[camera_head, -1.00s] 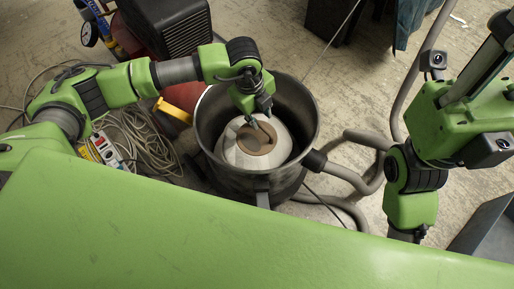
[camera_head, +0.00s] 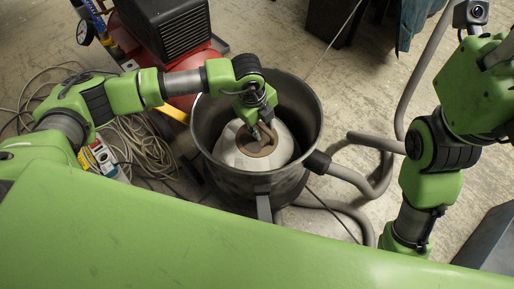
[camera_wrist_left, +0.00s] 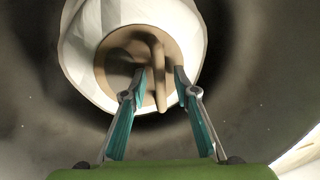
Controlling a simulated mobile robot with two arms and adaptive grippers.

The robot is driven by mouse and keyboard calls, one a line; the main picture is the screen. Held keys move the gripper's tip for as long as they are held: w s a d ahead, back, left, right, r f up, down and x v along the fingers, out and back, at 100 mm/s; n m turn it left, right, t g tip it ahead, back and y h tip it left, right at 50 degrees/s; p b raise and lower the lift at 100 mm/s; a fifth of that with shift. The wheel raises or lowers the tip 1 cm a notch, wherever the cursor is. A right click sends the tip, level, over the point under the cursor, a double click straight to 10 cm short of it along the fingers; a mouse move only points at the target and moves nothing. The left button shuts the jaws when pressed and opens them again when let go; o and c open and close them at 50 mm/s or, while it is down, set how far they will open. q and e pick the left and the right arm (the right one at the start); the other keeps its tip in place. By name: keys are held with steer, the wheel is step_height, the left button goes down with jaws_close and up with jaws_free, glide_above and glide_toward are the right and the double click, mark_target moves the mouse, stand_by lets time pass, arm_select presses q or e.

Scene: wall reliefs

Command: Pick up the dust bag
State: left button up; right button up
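The dust bag (camera_head: 240,153) is white with a brown collar and sits inside the open grey metal drum (camera_head: 203,125). In the left wrist view, the bag (camera_wrist_left: 85,60) fills the top middle, and a brown tab (camera_wrist_left: 158,75) stands up from its round collar (camera_wrist_left: 118,62). My left gripper (camera_head: 258,132) reaches down into the drum over the collar. In the wrist view, the left gripper's two fingers (camera_wrist_left: 164,78) are apart, one on each side of the tab, with a gap visible on the right side.
A grey hose (camera_head: 350,178) leaves the drum's right side and curls on the floor. A red and black compressor (camera_head: 165,35) stands behind left. Coiled cable (camera_head: 140,145) and a power strip (camera_head: 100,157) lie left of the drum. Floor behind the drum is mostly clear.

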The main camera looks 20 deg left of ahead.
arm_select(q)
jaws_close()
steer(key=shift+w+r, duration=0.1)
steer(key=shift+r, duration=0.1)
